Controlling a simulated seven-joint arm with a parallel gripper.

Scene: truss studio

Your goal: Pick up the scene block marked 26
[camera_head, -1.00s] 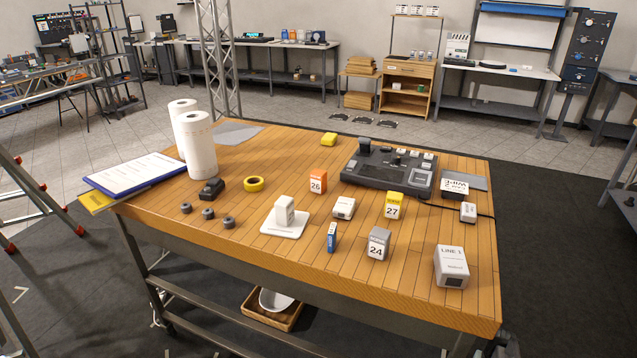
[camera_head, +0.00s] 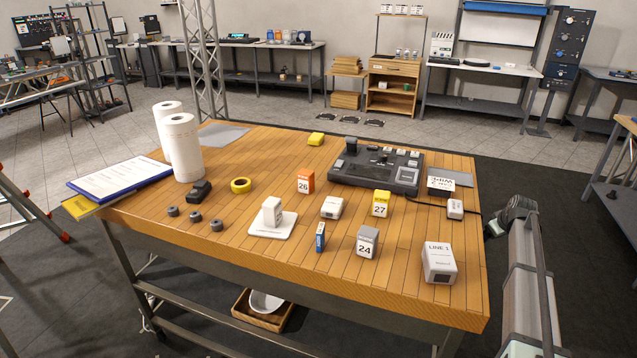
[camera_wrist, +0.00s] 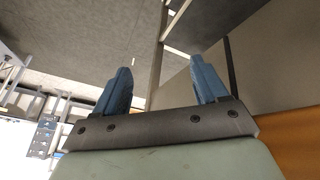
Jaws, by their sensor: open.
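The block marked 26 (camera_head: 305,182) is white with an orange top. It stands upright on the wooden table (camera_head: 330,270), left of the control console. My gripper (camera_wrist: 160,85) shows in the wrist view with its two blue fingers apart and nothing between them. The wrist view shows no block. In the head view my arm is at the right edge, beyond the table's right side, and the gripper itself cannot be made out there.
Near block 26 stand a white block (camera_head: 332,207), a yellow-topped block 27 (camera_head: 381,204), a grey block 24 (camera_head: 367,242) and a blue block (camera_head: 320,237). The console (camera_head: 375,168) is close behind. Paper rolls (camera_head: 183,147) stand at the left.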

